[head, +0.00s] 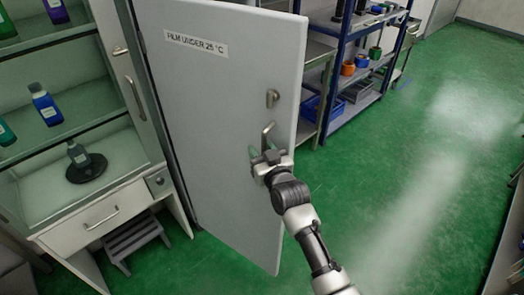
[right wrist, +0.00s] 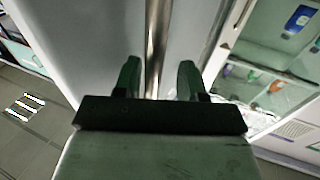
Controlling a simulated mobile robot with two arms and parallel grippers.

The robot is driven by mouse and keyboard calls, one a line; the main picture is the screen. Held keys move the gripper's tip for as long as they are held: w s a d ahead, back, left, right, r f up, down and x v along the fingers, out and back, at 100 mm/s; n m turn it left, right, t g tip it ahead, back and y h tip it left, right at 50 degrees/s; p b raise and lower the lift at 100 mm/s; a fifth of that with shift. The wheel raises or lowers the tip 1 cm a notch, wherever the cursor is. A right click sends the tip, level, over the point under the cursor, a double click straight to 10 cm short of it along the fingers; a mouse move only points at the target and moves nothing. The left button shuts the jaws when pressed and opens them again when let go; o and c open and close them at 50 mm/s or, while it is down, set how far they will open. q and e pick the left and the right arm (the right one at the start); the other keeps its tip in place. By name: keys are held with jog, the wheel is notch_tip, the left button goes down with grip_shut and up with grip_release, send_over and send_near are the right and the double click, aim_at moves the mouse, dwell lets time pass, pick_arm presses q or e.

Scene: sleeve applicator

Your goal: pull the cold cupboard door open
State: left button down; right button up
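The cold cupboard door (head: 215,110) is a tall pale grey panel with a label about film under 25 °C. A keyhole plate (head: 272,98) sits above its metal handle (head: 268,134), near the right edge. My right gripper (head: 265,158) is at the handle in the head view. In the right wrist view its two fingers (right wrist: 159,80) stand apart, one on each side of a metal bar (right wrist: 155,45), with small gaps showing. The head view does not show clearly whether the door stands ajar. My left gripper is not in view.
A glass-fronted cabinet (head: 132,97) with bottles and a drawer (head: 92,218) stands left of the door. A grey step stool (head: 133,238) is below it. Blue shelving (head: 343,60) with bins stands behind to the right. Green floor (head: 410,190) is clear at right.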

jog(key=b+v, duration=0.2)
jog(key=v, duration=0.9)
jog(key=shift+w, duration=0.1)
jog(key=s+d+f+m+g+h, duration=0.1)
jog(key=s+d+f+g, duration=0.15)
jog(key=f, duration=0.95)
jog(key=s+d+f+g+h, duration=0.2)
jog(key=s+d+f, duration=0.15)
jog(key=f, duration=0.85)
jog(key=s+d+f+m+g+h, duration=0.1)
jog(key=s+d+f+g, duration=0.2)
jog(key=f, duration=0.8)
jog(key=s+d+f+g+h, duration=0.1)
jog(key=s+d+f+g, duration=0.1)
jog(key=s+d+f, duration=0.2)
jog(key=s+d+f+g+h+b, duration=0.1)
jog(key=s+d+f+g, duration=0.2)
jog(key=s+f, duration=0.6)
jog(key=s+d+f+g+h, duration=0.1)
jog(key=s+d+f+g, duration=0.2)
jog(key=s, duration=2)
notch_tip(320, 180, down, 5)
jog(key=shift+d+r+m+h, duration=0.15)
jog(key=shift+d+m+h, duration=0.15)
jog(key=shift+d, duration=0.65)
jog(key=shift+w, duration=0.15)
